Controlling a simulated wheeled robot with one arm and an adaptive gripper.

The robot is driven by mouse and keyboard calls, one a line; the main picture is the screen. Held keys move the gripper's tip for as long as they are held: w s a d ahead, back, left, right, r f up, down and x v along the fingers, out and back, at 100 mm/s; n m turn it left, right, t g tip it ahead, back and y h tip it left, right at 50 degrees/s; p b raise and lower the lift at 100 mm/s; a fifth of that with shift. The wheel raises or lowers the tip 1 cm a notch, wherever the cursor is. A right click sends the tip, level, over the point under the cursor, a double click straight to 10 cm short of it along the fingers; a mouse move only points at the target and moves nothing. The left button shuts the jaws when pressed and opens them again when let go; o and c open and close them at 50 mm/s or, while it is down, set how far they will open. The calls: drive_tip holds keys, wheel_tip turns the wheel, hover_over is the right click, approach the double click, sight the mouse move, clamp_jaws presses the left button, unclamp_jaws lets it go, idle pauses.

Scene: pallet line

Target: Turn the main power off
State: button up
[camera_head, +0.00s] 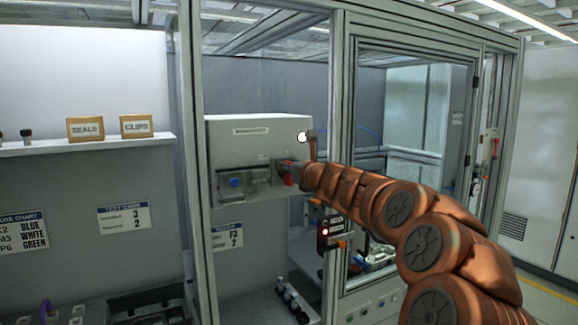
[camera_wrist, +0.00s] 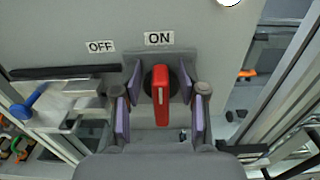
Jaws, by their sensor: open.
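The main power switch is a red handle (camera_wrist: 160,92) on a black round base, upright under the ON label (camera_wrist: 159,38). The OFF label (camera_wrist: 101,47) is up and to the left of it. My gripper (camera_wrist: 160,108) is open, with its purple-padded fingers on either side of the red handle; gaps show on both sides. In the head view my gripper (camera_head: 288,172) is at the lower right front of the grey box (camera_head: 262,143), and the red handle is largely hidden there by my gripper and arm.
A blue knob (camera_head: 235,182) on a metal bracket sits left of the switch; it also shows in the wrist view (camera_wrist: 32,99). Frame posts (camera_head: 335,75) stand close around the box. A shelf (camera_head: 90,145) with SEALS and CLIPS boxes is at the left.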

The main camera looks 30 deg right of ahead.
sight(275, 173)
drive_tip(key=shift+c, duration=0.3)
clamp_jaws()
drive_tip(key=shift+a+f+n, duration=0.1)
drive_tip(key=shift+n, duration=0.2)
drive_tip(key=n+b, duration=0.2)
drive_tip(key=n, duration=0.2)
drive_tip(key=a+f+n+b, duration=0.1)
drive_tip(key=n+b, duration=0.1)
drive_tip(key=n, duration=0.2)
drive_tip(key=a+f+n+b, duration=0.1)
drive_tip(key=n+b, duration=0.2)
drive_tip(key=n, duration=0.1)
drive_tip(key=shift+w+a+n, duration=0.1)
drive_tip(key=shift+n, duration=0.3)
drive_tip(key=n+b, duration=0.1)
drive_tip(key=n, duration=0.1)
drive_tip(key=n+b, duration=0.1)
drive_tip(key=b, duration=0.1)
drive_tip(key=shift+a+f+n, duration=0.1)
drive_tip(key=shift+f+n, duration=0.3)
drive_tip(key=shift+n+b, duration=0.3)
